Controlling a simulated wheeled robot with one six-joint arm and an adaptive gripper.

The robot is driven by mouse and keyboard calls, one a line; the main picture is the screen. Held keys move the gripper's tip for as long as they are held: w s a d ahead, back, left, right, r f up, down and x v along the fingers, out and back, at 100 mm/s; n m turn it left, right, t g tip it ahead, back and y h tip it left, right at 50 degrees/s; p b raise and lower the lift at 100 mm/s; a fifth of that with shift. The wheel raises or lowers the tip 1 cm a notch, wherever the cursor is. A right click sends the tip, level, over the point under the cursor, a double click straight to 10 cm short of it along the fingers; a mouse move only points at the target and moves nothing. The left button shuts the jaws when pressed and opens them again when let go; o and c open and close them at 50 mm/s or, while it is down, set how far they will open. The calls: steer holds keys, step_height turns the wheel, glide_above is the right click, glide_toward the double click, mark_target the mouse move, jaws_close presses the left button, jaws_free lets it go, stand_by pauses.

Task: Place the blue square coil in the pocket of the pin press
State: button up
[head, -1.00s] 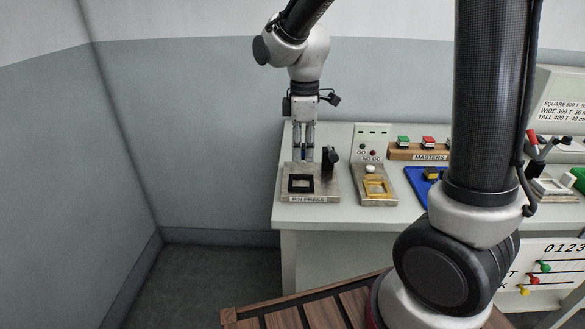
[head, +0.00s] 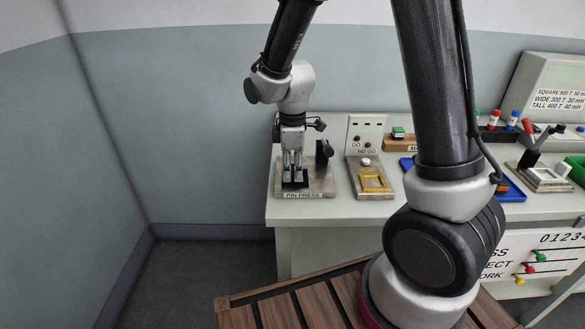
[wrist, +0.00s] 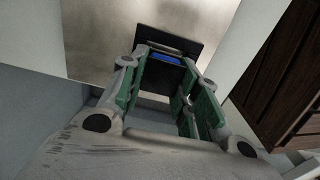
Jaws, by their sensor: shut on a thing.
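The pin press (head: 318,188) is a metal plate on the bench's left end, with its name on the front edge. Its black square pocket (head: 302,184) is partly hidden by my gripper (head: 294,178), which points down over it. In the wrist view, my gripper (wrist: 164,75) is shut on the blue square coil (wrist: 170,58), of which a blue strip shows between the fingertips. The black pocket (wrist: 143,33) lies right around and below the coil there. I cannot tell whether the coil is inside the pocket or just above it. The coil is hidden in the head view.
A black upright part (head: 323,150) of the press stands close right of my gripper. The go/no-go gauge plate (head: 373,183) with a yellow frame lies further right, beside a blue tray (head: 510,188). The wall is behind the bench.

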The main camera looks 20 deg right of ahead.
steer(key=shift+s+f, duration=0.3)
steer(key=shift+f, duration=0.3)
steer(key=o, duration=1)
steer(key=shift+d+f, duration=0.1)
steer(key=shift+w+f, duration=0.1)
steer(key=shift+w, duration=0.1)
